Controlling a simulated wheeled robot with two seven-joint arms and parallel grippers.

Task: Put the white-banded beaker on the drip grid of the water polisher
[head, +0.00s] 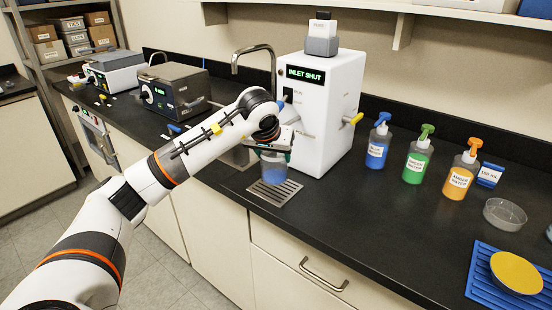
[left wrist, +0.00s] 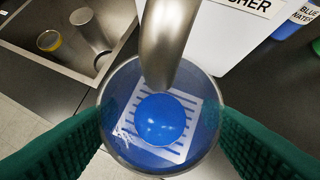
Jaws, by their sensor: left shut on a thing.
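A clear beaker (head: 274,171) with blue in its lower part is in my left gripper (head: 273,152). I cannot make out a white band on it. In the left wrist view the beaker (left wrist: 118,108) stands between the two green fingers, with a rounded blue shape inside. The slotted drip grid (head: 284,198) lies on the counter in front of the white water polisher (head: 333,110), whose display reads INLET SHUT. The beaker is upright over the back part of the grid; I cannot tell if it touches. My right gripper is not in view.
A metal spout (left wrist: 168,40) hangs over the beaker. A sink (left wrist: 70,62) lies to the left. Blue (head: 377,148), green (head: 416,165) and orange (head: 459,178) pump bottles stand on the right, near a glass dish (head: 505,214) and a blue mat (head: 482,272). The counter between grid and bottles is clear.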

